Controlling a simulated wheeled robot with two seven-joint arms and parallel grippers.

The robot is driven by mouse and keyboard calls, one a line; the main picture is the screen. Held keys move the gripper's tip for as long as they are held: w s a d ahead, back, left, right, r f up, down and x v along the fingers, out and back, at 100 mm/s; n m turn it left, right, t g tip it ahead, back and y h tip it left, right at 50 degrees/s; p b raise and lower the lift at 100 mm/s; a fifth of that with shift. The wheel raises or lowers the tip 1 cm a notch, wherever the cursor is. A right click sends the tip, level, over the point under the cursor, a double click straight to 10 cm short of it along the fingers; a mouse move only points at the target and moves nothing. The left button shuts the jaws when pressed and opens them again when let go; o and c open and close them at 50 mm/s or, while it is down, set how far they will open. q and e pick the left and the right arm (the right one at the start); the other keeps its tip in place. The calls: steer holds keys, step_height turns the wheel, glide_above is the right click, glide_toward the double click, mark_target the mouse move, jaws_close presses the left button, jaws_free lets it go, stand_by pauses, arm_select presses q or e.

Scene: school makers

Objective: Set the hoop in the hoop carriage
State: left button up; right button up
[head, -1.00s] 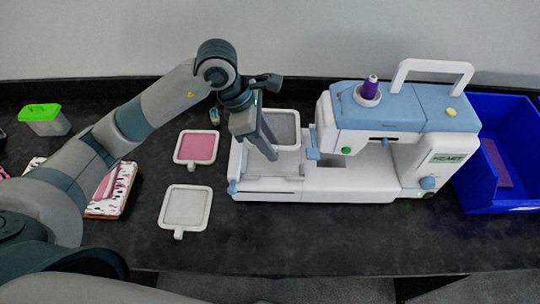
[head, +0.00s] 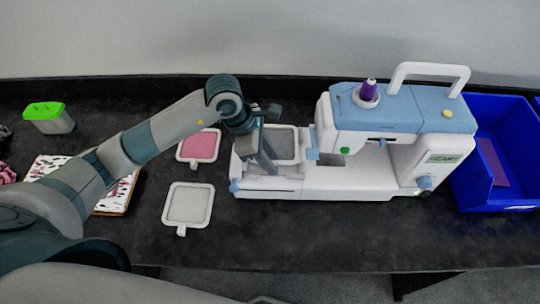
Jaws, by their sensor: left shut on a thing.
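My left gripper (head: 271,166) is shut on a square white-framed hoop with grey fabric (head: 283,144), at its left side. The hoop is over the left end of the white and blue sewing machine (head: 392,114). The hoop carriage (head: 266,191) is the low white part at that end, partly hidden by the gripper and hoop. I cannot tell whether the hoop touches it. A pink-fabric hoop (head: 200,148) lies left of the machine, partly behind my arm. Another grey-fabric hoop (head: 188,204) lies on the table nearer me. My right gripper does not show.
A blue bin (head: 482,196) stands right of the machine. A green-lidded container (head: 47,117) is at the back left. A patterned booklet (head: 115,196) lies partly under my arm. The dark table (head: 330,235) is clear in front of the machine.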

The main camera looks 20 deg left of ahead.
arm_select(q)
steer(key=shift+f, duration=0.15)
steer(key=o, duration=1.1)
steer(key=shift+a+r+b, duration=0.15)
steer(key=shift+r+b, duration=0.15)
steer(key=shift+r, duration=0.1)
steer(key=shift+b+v, duration=1.95)
steer(key=shift+v, duration=3.7)
